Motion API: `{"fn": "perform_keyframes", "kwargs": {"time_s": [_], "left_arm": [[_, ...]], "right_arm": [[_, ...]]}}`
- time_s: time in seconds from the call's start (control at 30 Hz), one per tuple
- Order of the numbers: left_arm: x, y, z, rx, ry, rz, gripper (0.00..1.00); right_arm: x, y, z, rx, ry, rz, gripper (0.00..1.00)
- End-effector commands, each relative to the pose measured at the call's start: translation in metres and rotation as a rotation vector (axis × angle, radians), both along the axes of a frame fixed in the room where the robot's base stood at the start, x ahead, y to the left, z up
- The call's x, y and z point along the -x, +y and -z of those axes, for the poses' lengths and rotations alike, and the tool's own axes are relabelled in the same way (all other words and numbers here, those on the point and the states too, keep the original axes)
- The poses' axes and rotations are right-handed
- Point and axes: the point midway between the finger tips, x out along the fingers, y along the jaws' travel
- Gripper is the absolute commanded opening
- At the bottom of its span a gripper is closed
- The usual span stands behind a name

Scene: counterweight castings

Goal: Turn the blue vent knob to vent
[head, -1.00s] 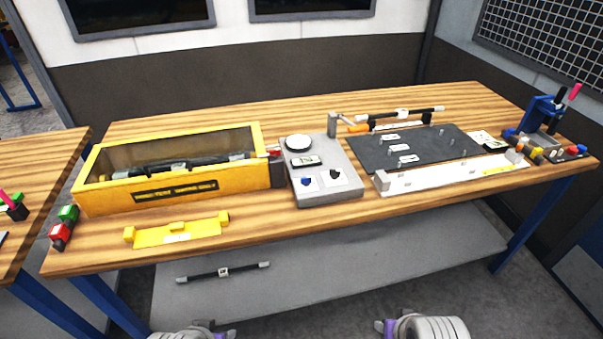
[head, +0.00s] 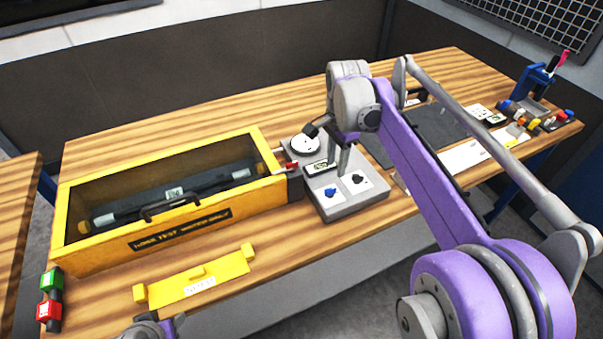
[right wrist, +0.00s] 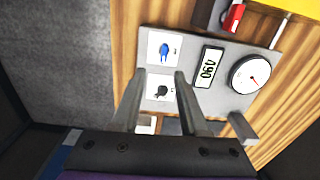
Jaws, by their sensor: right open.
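The blue vent knob (head: 331,191) sits on a white label on the front left of the grey control box. It also shows in the right wrist view (right wrist: 165,49), just beyond the fingertips. A black knob (head: 358,179) is beside it; in the right wrist view the black knob (right wrist: 161,92) lies between the fingers. My right gripper (head: 340,165) hangs over the control box, its fingers pointing down. In the right wrist view my right gripper (right wrist: 160,73) is open and empty. Part of my left gripper (head: 150,328) shows at the bottom edge; its jaws are unclear.
The grey control box (head: 350,208) also carries a round gauge (head: 304,145) and a display (right wrist: 208,67). A yellow open-topped case (head: 75,245) with a dark bar inside stands close on its left. A yellow bracket (head: 200,278) lies in front. The bench's front right is partly hidden by my right arm.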

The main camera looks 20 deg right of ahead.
Motion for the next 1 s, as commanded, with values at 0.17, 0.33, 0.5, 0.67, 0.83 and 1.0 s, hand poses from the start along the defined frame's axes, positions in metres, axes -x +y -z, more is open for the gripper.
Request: {"fn": "perform_keyframes", "kwargs": {"time_s": [0.17, 0.33, 0.5, 0.67, 0.83, 1.0], "left_arm": [[0.0, 0.0, -0.001, 0.0, -0.001, 0.0, 0.5], [0.001, 0.0, 0.002, 0.0, 0.001, 0.0, 0.5], [0.002, 0.0, 0.004, 0.0, 0.004, 0.0, 0.5], [0.003, 0.0, 0.006, 0.0, 0.005, 0.0, 0.5], [0.003, 0.0, 0.007, 0.0, 0.006, 0.0, 0.5], [0.003, 0.0, 0.007, 0.0, 0.006, 0.0, 0.5]], "right_arm": [[-0.006, -0.006, 0.0, -0.004, 0.019, 0.06, 0.44], [-0.006, -0.006, 0.021, -0.004, 0.019, 0.062, 0.44], [-0.006, -0.005, 0.054, -0.004, 0.018, 0.06, 0.44], [-0.006, -0.005, 0.082, -0.004, 0.018, 0.059, 0.44], [-0.006, -0.006, 0.1, -0.004, 0.017, 0.059, 0.44], [-0.006, -0.006, 0.106, -0.004, 0.017, 0.059, 0.44]]}}
